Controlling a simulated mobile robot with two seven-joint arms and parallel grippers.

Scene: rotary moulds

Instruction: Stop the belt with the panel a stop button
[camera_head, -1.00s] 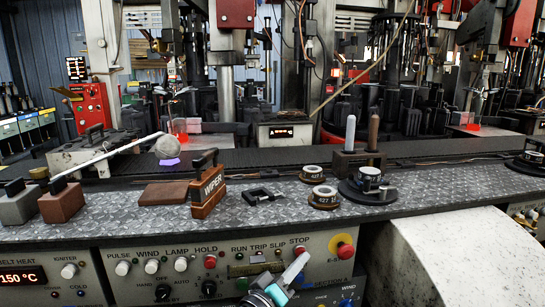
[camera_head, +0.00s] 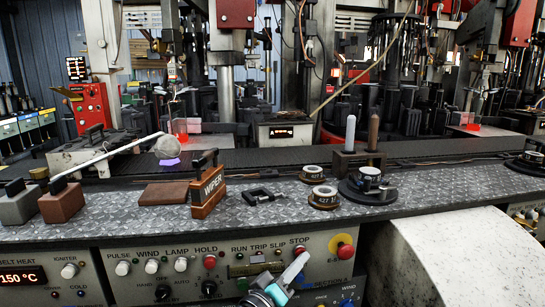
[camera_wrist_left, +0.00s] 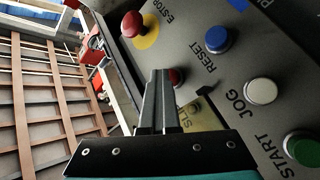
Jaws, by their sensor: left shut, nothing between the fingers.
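The control panel (camera_head: 150,250) runs along the front below the bench. Its red STOP button (camera_head: 300,249) is under the STOP label. It also shows in the left wrist view (camera_wrist_left: 177,77), partly hidden by my fingers. My left gripper (camera_head: 302,258) is shut and empty, its tips at or just in front of that button; I cannot tell whether they touch it. In the left wrist view the shut fingers (camera_wrist_left: 160,74) point at the panel. The red emergency-stop mushroom on a yellow disc (camera_head: 342,246) is right of the tips. The dark belt (camera_head: 260,156) lies behind the bench.
In the wrist view a blue RESET button (camera_wrist_left: 218,40), a white JOG button (camera_wrist_left: 261,91) and a green START button (camera_wrist_left: 303,149) lie close by. A WIPER block (camera_head: 208,190) and several small parts stand on the bench. A pale drum (camera_head: 450,255) is at right.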

